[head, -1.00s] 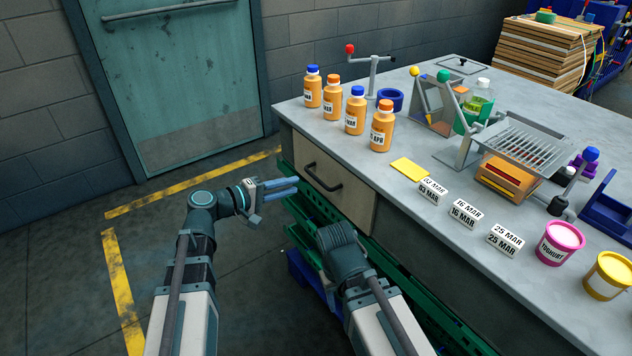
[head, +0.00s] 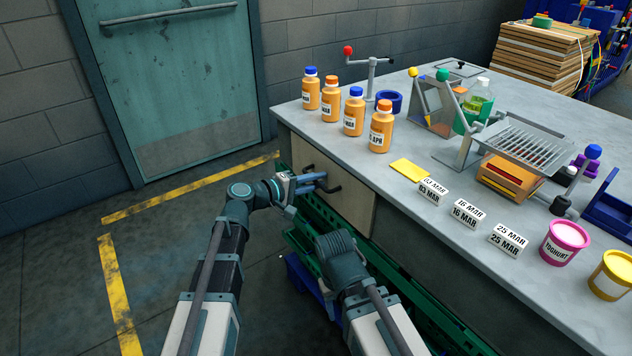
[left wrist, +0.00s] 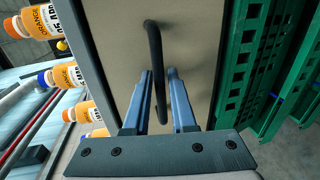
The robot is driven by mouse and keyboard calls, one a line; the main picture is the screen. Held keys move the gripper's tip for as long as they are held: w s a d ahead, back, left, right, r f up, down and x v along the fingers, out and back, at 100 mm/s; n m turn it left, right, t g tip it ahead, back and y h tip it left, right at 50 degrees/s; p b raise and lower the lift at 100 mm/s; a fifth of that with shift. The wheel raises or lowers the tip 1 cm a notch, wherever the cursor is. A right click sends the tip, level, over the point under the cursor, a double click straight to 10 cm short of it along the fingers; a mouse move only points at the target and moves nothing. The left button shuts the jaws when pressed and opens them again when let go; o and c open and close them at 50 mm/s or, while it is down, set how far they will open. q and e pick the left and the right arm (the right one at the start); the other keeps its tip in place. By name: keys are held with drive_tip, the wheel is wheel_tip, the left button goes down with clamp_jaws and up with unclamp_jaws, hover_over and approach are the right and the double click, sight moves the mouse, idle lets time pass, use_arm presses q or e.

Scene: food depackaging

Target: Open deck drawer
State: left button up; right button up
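The deck drawer (head: 352,208) has a beige front under the left end of the grey bench, and it looks closed. Its dark bar handle (head: 333,189) also shows in the left wrist view (left wrist: 154,50). My left gripper (head: 318,182) is at the handle. In the left wrist view its two blue-grey fingers (left wrist: 160,74) stand apart on either side of the bar, with a gap visible. My right arm is low in front of the bench, and its gripper is hidden.
Green crates (head: 400,290) sit below the drawer beside my right arm. Several orange bottles (head: 354,112) stand on the bench (head: 410,148) above the drawer. Date blocks (head: 468,212) and yoghurt tubs (head: 562,243) line the bench's front edge. Floor to the left is clear.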

use_arm(q)
clamp_jaws()
idle(1.2)
